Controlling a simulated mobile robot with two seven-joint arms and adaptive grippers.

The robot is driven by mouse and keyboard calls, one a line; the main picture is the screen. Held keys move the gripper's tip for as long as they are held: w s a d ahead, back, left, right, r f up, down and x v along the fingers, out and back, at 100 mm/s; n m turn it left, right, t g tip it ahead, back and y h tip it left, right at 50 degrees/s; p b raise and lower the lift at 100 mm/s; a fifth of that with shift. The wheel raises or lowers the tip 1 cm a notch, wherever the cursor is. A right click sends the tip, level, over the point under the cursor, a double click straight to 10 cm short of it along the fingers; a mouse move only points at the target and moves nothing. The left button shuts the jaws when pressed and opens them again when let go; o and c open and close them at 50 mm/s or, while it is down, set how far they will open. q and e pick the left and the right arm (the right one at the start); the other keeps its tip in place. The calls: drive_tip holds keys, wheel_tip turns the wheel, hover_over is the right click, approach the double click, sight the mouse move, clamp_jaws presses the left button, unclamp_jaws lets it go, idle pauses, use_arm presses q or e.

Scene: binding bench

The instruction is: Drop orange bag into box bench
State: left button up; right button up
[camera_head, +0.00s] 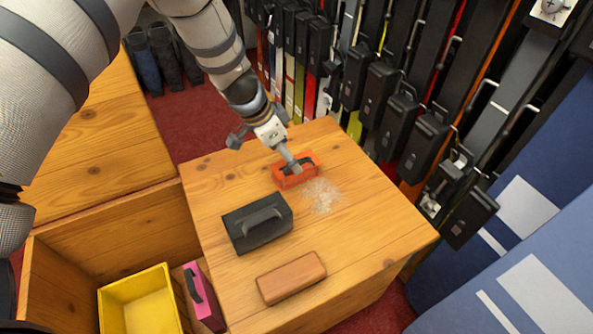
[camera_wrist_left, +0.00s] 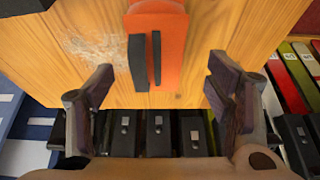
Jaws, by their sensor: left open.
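The orange bag (camera_head: 297,174), with a black handle, lies on the wooden top near its far edge. It also shows in the left wrist view (camera_wrist_left: 170,35), top centre. My left gripper (camera_head: 288,158) is right at the bag in the head view. In the left wrist view, its fingers (camera_wrist_left: 160,70) are spread apart, one to each side of the bag's handle, with nothing clamped. The box bench (camera_head: 110,235) has an open compartment at lower left, holding a yellow bin (camera_head: 140,300) and a pink case (camera_head: 203,297). My right gripper is not in view.
On the wooden top lie a black case (camera_head: 258,223) and a brown block (camera_head: 291,277). Pale dust (camera_head: 322,195) is beside the orange bag. A rack of ski bindings (camera_head: 385,95) stands behind, and blue panels (camera_head: 535,250) stand at right.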

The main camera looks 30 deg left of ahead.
use_arm(q)
drive_tip(key=x, duration=0.3)
drive_tip(key=b+x, duration=0.1)
drive_tip(key=x, duration=0.1)
drive_tip(key=shift+w+d, duration=0.3)
drive_tip(key=shift+d, duration=0.1)
drive_tip(key=shift+r, duration=0.1)
drive_tip(key=c, duration=1.4)
